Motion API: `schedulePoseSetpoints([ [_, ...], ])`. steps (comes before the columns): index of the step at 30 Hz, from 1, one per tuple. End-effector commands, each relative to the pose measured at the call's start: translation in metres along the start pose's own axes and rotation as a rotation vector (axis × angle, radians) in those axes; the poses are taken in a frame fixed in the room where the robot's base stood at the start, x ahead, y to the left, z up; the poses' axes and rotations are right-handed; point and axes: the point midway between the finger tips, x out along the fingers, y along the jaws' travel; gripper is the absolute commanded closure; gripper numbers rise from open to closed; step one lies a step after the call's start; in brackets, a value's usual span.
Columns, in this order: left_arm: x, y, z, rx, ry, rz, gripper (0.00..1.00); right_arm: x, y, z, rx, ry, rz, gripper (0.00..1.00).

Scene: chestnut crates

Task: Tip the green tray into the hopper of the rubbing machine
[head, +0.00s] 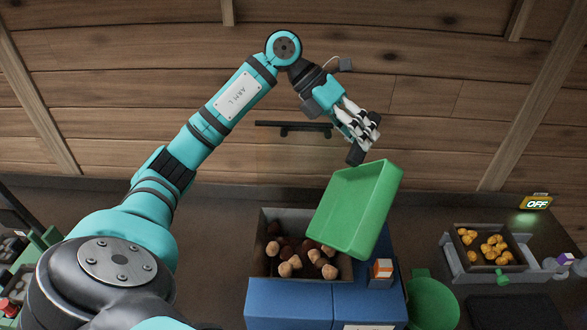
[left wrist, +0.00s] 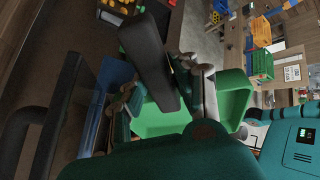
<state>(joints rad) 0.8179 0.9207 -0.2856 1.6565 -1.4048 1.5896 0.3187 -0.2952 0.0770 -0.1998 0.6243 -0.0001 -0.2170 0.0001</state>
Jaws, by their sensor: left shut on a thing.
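My left gripper (head: 362,150) is shut on the upper edge of the green tray (head: 352,208). The tray is steeply tilted, its inside shows no chestnuts, and its lower left end hangs over the right part of the hopper (head: 288,216). The hopper is a dark open box on top of the blue rubbing machine (head: 285,305). Several brown and paler chestnuts (head: 290,265) lie in it; the tray hides its right back corner. In the left wrist view the tray (left wrist: 235,95) shows behind the dark gripper fingers.
A plank wall (head: 430,90) stands behind.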

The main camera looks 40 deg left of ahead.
Motion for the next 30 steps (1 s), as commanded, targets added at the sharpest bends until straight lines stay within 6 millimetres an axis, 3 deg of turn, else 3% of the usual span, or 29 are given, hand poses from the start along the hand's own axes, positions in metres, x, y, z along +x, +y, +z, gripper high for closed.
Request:
schedulePoseSetpoints([
  [1,-0.004,-0.011,0.009,-0.002,0.012,0.022,1.00,-0.021,-0.007,0.011,0.002,-0.019,-0.009,0.45],
  [5,0.004,-0.004,0.006,-0.007,0.017,0.036,1.00,-0.015,-0.011,0.031,0.000,-0.049,-0.014,0.45],
  [8,0.005,-0.005,0.008,-0.008,0.026,0.046,1.00,-0.020,-0.004,0.021,-0.002,-0.038,-0.005,0.45],
  [12,0.011,-0.011,0.013,-0.015,0.056,0.082,1.00,-0.036,0.005,-0.006,-0.002,0.000,0.006,0.45],
  [14,0.020,-0.008,0.013,-0.019,0.071,0.106,1.00,-0.031,0.005,-0.011,-0.001,0.010,0.006,0.45],
  [24,0.065,-0.002,0.017,-0.049,0.180,0.242,1.00,-0.028,0.001,0.007,0.000,-0.017,0.000,0.45],
  [30,0.090,0.001,0.020,-0.063,0.232,0.309,1.00,-0.026,0.002,0.008,-0.001,-0.018,0.002,0.45],
])
